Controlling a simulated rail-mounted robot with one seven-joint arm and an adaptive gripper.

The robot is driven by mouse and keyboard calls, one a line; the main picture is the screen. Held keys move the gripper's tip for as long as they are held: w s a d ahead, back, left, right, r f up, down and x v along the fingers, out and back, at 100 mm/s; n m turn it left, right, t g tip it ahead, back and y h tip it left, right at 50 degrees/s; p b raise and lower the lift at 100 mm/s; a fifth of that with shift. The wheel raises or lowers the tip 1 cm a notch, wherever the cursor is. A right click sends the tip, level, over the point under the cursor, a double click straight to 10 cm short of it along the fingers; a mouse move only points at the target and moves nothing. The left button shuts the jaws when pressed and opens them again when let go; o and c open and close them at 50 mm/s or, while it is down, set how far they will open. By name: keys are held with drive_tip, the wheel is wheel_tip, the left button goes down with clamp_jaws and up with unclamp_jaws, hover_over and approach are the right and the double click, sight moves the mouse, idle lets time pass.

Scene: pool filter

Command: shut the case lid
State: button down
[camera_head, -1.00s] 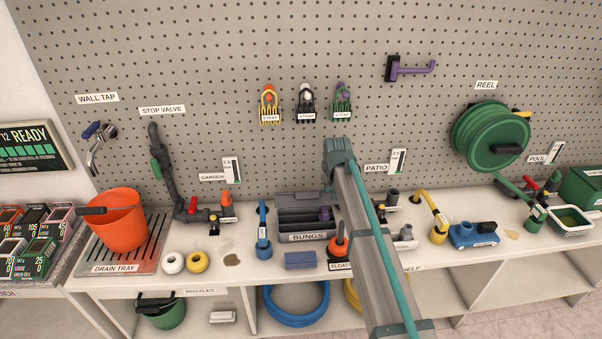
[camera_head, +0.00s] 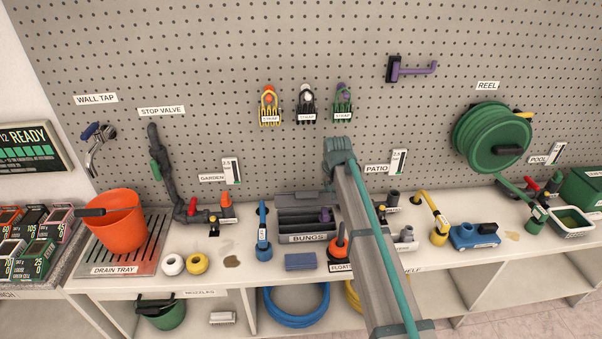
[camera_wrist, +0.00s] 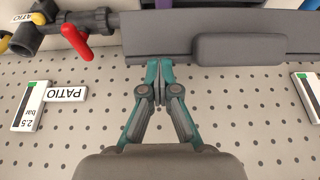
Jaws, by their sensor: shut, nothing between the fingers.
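The grey case labelled BUNGS (camera_head: 309,239) stands on the shelf in the head view, with dark compartments and a purple bung (camera_head: 325,214) in it. Its lid (camera_head: 295,197) is open, raised at the back of the case. In the wrist view the lid (camera_wrist: 160,36) is a long grey panel with a raised block on it. My gripper (camera_wrist: 159,64) is shut and empty, its teal fingertips at the lid's edge on the pegboard side. I cannot tell whether they touch it. In the head view my arm hides the fingertips and the case's right end.
The pegboard (camera_head: 230,60) rises close behind. Left of the case stands a blue fitting (camera_head: 263,240); an orange float (camera_head: 340,242) is at front right. The PATIO pipe with a red lever (camera_wrist: 75,40) lies beside the lid in the wrist view. A blue sponge (camera_head: 300,261) lies in front.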

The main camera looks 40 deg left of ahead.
drive_tip(key=shift+w+a+r+p, duration=0.35)
drive_tip(key=shift+a+r+p, duration=0.05)
drive_tip(key=shift+p, duration=0.45)
drive_tip(key=shift+r, duration=0.1)
drive_tip(key=shift+s+d+r, duration=0.1)
drive_tip(key=shift+d, duration=0.1)
